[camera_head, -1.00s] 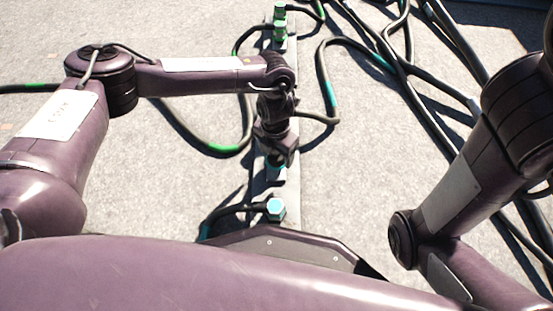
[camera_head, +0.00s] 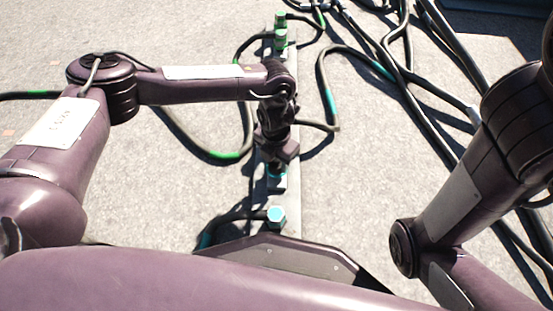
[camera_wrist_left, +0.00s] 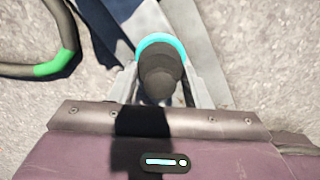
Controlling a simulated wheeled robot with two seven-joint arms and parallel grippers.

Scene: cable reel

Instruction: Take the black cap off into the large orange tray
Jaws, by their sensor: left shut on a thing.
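The black cap (camera_wrist_left: 162,72) shows in the left wrist view, between the two fingers of my left gripper (camera_wrist_left: 162,88). A cyan ring (camera_wrist_left: 162,40) shows around its far side. In the head view my left gripper (camera_head: 277,160) points down over a fitting on the grey rail and is shut on the cap, which the gripper mostly hides there. I cannot tell whether the cap is still seated on the fitting. My right arm is at the right of the head view, but its gripper is out of view. The large orange tray is in neither view.
A narrow grey rail (camera_head: 290,205) carries a cyan-topped fitting (camera_head: 276,216) nearer me and green fittings (camera_head: 281,40) at the far end. Black cables (camera_head: 405,85) with green and cyan bands lie around it, densest at the right. Bare ground (camera_head: 360,190) lies right of the rail.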

